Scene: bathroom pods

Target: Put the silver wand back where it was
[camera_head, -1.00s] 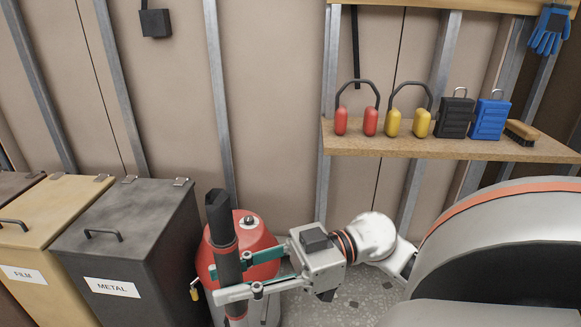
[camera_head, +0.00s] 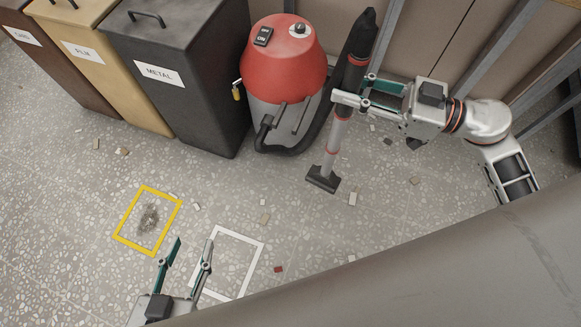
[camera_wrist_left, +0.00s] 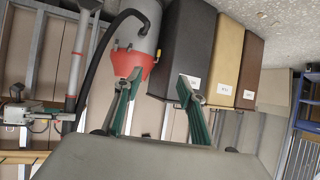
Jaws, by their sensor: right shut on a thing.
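The silver wand (camera_head: 337,132) has a dark upper grip, a silver tube with orange-red rings and a dark floor head. My right gripper (camera_head: 350,90) is shut around its upper part, and the wand stands nearly upright, slightly tilted. The floor head is at or close to the floor; I cannot tell if it touches. The red and grey vacuum (camera_head: 287,70) stands just left of the wand, with a black hose curving from its front towards the wand. The wand also shows in the left wrist view (camera_wrist_left: 75,62). My left gripper (camera_head: 195,242) is open and empty, low in the head view.
Bins stand left of the vacuum, the dark METAL bin (camera_head: 185,85) nearest it. A yellow square (camera_head: 127,244) on the floor surrounds a grey debris pile (camera_head: 148,219). A white square outline (camera_head: 255,262) lies beside it. Small chips are scattered over otherwise open floor.

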